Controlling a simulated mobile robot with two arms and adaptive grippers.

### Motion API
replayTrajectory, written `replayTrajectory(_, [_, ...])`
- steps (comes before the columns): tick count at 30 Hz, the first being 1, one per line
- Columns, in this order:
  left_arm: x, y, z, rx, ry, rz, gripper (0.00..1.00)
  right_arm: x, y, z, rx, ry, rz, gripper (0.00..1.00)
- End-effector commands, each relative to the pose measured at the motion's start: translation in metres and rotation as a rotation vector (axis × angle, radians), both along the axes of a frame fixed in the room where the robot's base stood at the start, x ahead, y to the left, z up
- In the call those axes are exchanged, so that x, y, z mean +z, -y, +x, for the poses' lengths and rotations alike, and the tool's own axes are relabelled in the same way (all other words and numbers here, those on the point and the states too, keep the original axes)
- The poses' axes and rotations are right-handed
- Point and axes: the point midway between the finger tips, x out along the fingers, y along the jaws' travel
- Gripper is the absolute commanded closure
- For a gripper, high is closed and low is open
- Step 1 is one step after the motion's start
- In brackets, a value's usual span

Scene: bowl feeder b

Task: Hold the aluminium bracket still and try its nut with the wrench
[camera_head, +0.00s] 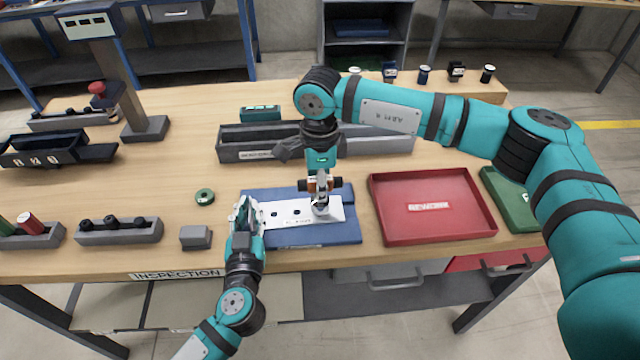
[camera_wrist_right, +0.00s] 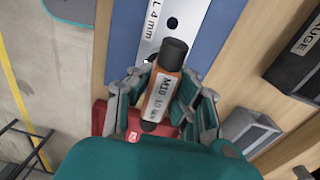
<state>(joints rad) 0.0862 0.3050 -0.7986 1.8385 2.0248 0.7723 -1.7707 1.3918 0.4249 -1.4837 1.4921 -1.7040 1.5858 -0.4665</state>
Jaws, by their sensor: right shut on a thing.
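The aluminium bracket (camera_head: 275,214), a pale plate with dark holes and a label, lies on a blue mat (camera_head: 330,237). Its labelled face also shows in the right wrist view (camera_wrist_right: 152,40). My right gripper (camera_head: 320,187) is shut on the wrench (camera_wrist_right: 162,96), which has an orange-brown labelled body and a black end. It holds the wrench above the bracket's right part, where a silver round part (camera_head: 320,208) shows below. The nut cannot be made out. My left gripper (camera_head: 247,214) is at the bracket's left end; whether its fingers close on the plate is unclear.
A red tray (camera_head: 433,238) stands right of the mat, a green tray (camera_head: 508,205) beyond it. A long grey holder (camera_head: 240,156) stands behind. A small grey block (camera_head: 195,237) and green ring (camera_head: 205,196) lie to the left. The table's front edge is close.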

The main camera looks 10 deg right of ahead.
Motion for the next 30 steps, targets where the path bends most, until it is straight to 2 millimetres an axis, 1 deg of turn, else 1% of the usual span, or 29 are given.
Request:
replayTrajectory(18, [-0.0008, -0.0002, -0.0001, 0.0, -0.002, -0.001, 1.0, -0.0043, -0.0002, 0.0001, -0.005, 0.001, 0.001, 1.0])
replayTrajectory(20, [-0.0008, -0.0001, -0.0001, 0.0, -0.002, -0.001, 1.0, -0.0043, -0.0002, 0.0, -0.044, 0.0, 0.0, 1.0])
replayTrajectory(24, [-0.0007, -0.0002, -0.0001, 0.0, -0.002, -0.001, 1.0, -0.0045, -0.0001, -0.0001, -0.176, 0.0, 0.001, 1.0])
replayTrajectory(30, [-0.0007, -0.0001, -0.0001, 0.0, -0.002, -0.001, 1.0, -0.0043, 0.0, 0.0001, -0.202, 0.001, 0.0, 1.0])
